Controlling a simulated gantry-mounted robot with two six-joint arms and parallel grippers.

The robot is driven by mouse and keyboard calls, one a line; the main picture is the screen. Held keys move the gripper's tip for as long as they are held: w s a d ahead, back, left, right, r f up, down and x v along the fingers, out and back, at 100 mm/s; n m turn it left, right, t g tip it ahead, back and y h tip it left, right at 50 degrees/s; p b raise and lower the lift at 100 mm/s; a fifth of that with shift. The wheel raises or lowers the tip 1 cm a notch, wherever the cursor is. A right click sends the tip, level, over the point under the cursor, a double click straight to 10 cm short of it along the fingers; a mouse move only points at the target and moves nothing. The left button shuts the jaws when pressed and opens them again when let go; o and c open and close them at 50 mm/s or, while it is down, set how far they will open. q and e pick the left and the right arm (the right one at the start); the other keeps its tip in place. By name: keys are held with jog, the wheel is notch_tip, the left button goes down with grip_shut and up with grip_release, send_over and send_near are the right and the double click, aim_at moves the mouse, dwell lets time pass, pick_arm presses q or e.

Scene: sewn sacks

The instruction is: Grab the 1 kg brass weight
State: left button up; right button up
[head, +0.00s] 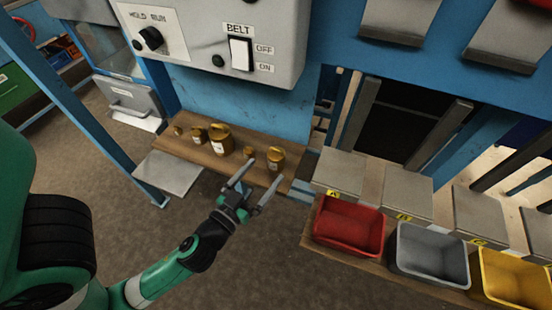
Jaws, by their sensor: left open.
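Several brass weights of different sizes stand in a row on a wooden shelf (181,148) below the control box. The largest brass weight (220,140) has a white label, too small to read. To its left are a smaller brass weight (198,135) and a tiny one (178,130). To its right are a small brass weight (249,153) and a larger labelled one (277,160). I cannot tell which is the 1 kg weight. My left gripper (266,170) is open and empty, its fingers pointing at the two right-hand weights. My right gripper is out of view.
A control box (215,80) with a belt switch overhangs the shelf. At right, red (350,222), grey (432,250) and yellow (517,278) bins stand before lettered grey blocks. A blue post (72,95) rises at left. The floor in front is clear.

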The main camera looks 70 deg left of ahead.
aim_at(272, 162)
pick_arm(q)
jog(key=p+x, duration=0.1)
jog(key=x, duration=0.4)
jog(key=shift+r+p, duration=0.2)
jog(key=shift+p, duration=0.1)
jog(key=shift+w+a+f, duration=0.15)
jog(key=shift+a, duration=0.05)
jog(key=shift+w+a, duration=0.2)
jog(key=p+x, duration=0.1)
jog(key=x, duration=0.3)
jog(key=shift+w+a+f, duration=0.1)
jog(key=shift+w+a, duration=0.1)
jog(key=shift+s, duration=0.1)
grip_shut()
jog(key=shift+d, duration=0.1)
